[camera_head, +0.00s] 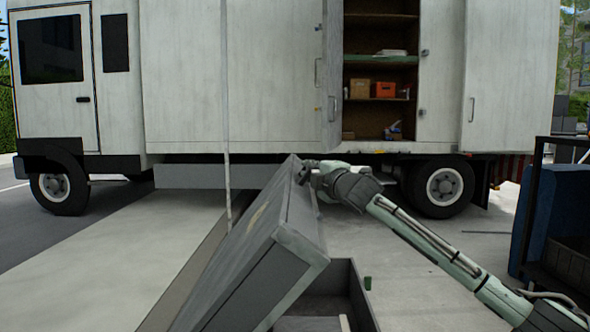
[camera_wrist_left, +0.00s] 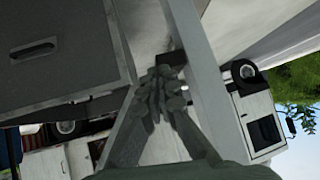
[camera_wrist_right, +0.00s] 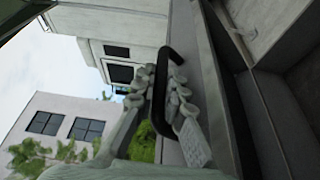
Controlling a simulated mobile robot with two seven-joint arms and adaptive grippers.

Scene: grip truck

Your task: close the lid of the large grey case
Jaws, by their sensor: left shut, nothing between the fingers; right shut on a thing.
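The large grey case (camera_head: 353,280) is open at the bottom middle of the head view. Its lid (camera_head: 272,285) stands tilted up on the left, over the case. My right gripper (camera_head: 307,172) is at the far end of the lid. In the right wrist view, my right gripper (camera_wrist_right: 163,80) is shut on a black handle (camera_wrist_right: 162,112) on a grey panel. My left gripper (camera_wrist_left: 160,85) shows only in its own wrist view, shut and empty. Its fingertips are near a pale post and a small dark block (camera_wrist_left: 172,58). A grey panel with a slot (camera_wrist_left: 33,48) is beside it.
A white truck (camera_head: 265,80) stands behind the case, with an open compartment holding an orange box (camera_head: 385,89). A thin pale pole (camera_head: 227,180) rises left of the lid. A blue item in a dark frame (camera_head: 555,215) stands at right. Pavement between is clear.

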